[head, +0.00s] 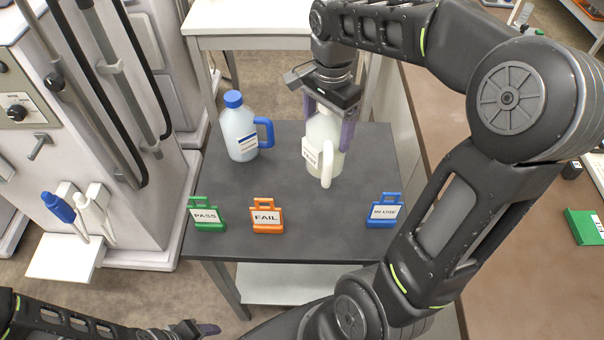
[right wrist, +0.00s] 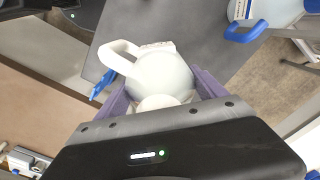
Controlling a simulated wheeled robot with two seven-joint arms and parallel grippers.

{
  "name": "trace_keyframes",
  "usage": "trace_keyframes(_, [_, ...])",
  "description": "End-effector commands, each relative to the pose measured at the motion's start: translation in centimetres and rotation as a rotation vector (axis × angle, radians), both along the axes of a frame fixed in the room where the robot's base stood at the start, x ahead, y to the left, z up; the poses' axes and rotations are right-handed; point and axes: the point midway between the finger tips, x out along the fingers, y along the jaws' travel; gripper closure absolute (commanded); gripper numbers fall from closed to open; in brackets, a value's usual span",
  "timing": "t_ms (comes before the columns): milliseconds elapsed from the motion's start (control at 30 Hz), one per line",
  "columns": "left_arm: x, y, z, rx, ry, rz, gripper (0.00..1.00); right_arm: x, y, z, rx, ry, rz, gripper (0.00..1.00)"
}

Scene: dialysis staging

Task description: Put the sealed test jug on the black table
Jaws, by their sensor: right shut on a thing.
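A white jug (head: 325,156) with a pale handle and a label is upright at the back right of the black table (head: 290,215). My right gripper (head: 329,124) comes down over it from above and is shut on its upper part, a purple finger on each side. In the right wrist view the jug (right wrist: 163,76) sits between the fingers, its handle toward the upper left. Whether its base touches the tabletop is hard to tell. My left gripper (head: 205,329) is low at the bottom edge, clear of the table; its jaw opening is unclear.
A jug with a blue cap and blue handle (head: 241,130) stands to the left on the black table. Green PASS (head: 206,214), orange FAIL (head: 266,216) and blue IN USE (head: 384,210) tags stand along the front. The table's middle is clear. A white table (head: 250,18) stands behind.

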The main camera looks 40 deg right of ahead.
Motion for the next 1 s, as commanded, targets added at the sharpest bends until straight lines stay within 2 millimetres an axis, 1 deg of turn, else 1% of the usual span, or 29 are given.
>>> trace_keyframes(67, [0.0, 0.0, 0.1, 0.000, 0.000, 0.000, 0.43, 0.0, 0.0, -0.3, 0.000, 0.000, 0.000, 0.92])
trace_keyframes(133, [0.0, 0.0, 0.2, 0.000, 0.000, 0.000, 0.43, 0.0, 0.0, -1.1, 0.000, 0.003, 0.000, 0.92])
trace_keyframes(300, [0.0, 0.0, 0.4, 0.001, 0.001, 0.000, 0.43, -0.1, 0.0, -4.0, 0.000, 0.005, -0.001, 0.92])
trace_keyframes(433, [0.0, 0.0, 0.6, 0.001, 0.001, 0.000, 0.43, 0.0, 0.0, -5.7, 0.001, 0.002, 0.000, 0.92])
trace_keyframes(533, [0.0, 0.0, 0.6, 0.002, 0.002, 0.001, 0.43, 0.1, 0.0, -6.1, -0.001, -0.001, 0.000, 0.92])
trace_keyframes(833, [0.0, 0.0, 0.6, 0.002, 0.002, 0.001, 0.43, 0.0, 0.0, -6.4, 0.000, 0.000, 0.000, 0.92])
trace_keyframes(1000, [-0.1, 0.0, 0.8, 0.002, 0.003, 0.000, 0.43, 0.0, -0.1, -8.4, 0.000, 0.003, 0.000, 0.92])
